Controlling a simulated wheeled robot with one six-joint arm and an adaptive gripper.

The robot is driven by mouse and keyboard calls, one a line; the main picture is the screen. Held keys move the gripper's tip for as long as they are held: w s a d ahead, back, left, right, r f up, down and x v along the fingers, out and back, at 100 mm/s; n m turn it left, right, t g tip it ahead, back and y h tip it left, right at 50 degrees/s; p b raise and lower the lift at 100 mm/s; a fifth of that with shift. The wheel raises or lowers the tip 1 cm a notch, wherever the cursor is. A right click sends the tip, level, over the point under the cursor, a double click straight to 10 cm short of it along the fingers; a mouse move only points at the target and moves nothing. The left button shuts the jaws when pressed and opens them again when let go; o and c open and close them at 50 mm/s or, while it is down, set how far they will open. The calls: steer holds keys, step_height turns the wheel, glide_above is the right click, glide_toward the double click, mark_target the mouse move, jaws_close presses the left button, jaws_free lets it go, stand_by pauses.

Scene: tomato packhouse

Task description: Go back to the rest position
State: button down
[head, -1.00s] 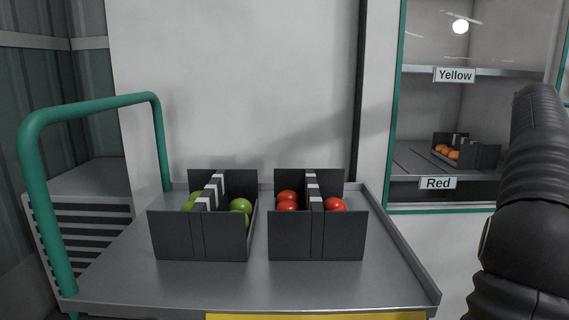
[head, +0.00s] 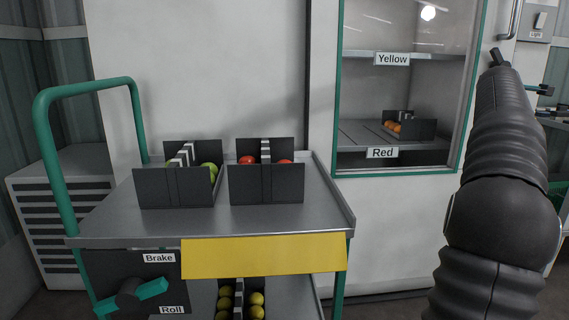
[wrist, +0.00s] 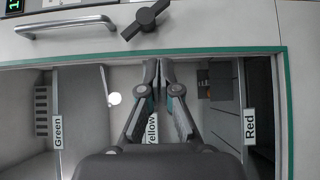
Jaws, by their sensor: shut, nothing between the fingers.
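My gripper (wrist: 159,80) shows in the wrist view with its fingertips together and nothing between them. It is in front of the glazed cabinet, over the shelf label "Yellow" (wrist: 152,128). In the head view my black arm stands upright at the right, and the fingers cannot be made out there. A dark crate with green tomatoes (head: 175,188) and a dark crate with red tomatoes (head: 266,186) stand side by side on the cart's top.
The cart (head: 250,222) has a green handle (head: 88,88) at the left and a brake lever (head: 134,295) at its front. A crate of yellow tomatoes (head: 240,305) is on its lower shelf. The cabinet (head: 404,168) holds a crate of orange tomatoes (head: 408,126) above the "Red" label (head: 382,153).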

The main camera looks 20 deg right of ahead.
steer(key=w+a+f+m+y+p, duration=0.1)
steer(key=w+a+f+y, duration=0.15)
steer(key=a, duration=1.25)
steer(key=w+a+f+m+y+p, duration=0.15)
steer(key=a+f+y, duration=0.25)
steer(key=a, duration=1)
steer(key=s+a+f+m+y, duration=0.1)
steer(key=s+a+f, duration=0.3)
steer(key=a, duration=0.4)
steer(key=s+a+f+g+y+p, duration=0.1)
steer(key=s+a+f+y, duration=0.2)
steer(key=s+a+f, duration=0.2)
steer(key=s+a+f+m+y+p, duration=0.1)
steer(key=s+a+f, duration=0.4)
steer(key=a, duration=0.7)
steer(key=shift+s+a+f+m+g+y, duration=0.1)
steer(key=shift+f+m+g+y, duration=0.1)
steer(key=shift+f+y, duration=0.15)
steer(key=shift+s+f+m+g+y, duration=0.1)
steer(key=shift+f+m+y, duration=0.05)
steer(key=shift+f+y, duration=0.15)
steer(key=s+a+f+m+g+y, duration=0.1)
steer(key=s+a+f+g+y, duration=0.1)
steer(key=s+a+f, duration=0.6)
steer(key=s+f+p, duration=0.1)
steer(key=s+f, duration=0.2)
steer(key=s, duration=0.1)
steer(key=shift+s+a, duration=0.15)
steer(key=shift+a, duration=0.15)
steer(key=shift+r, duration=0.1)
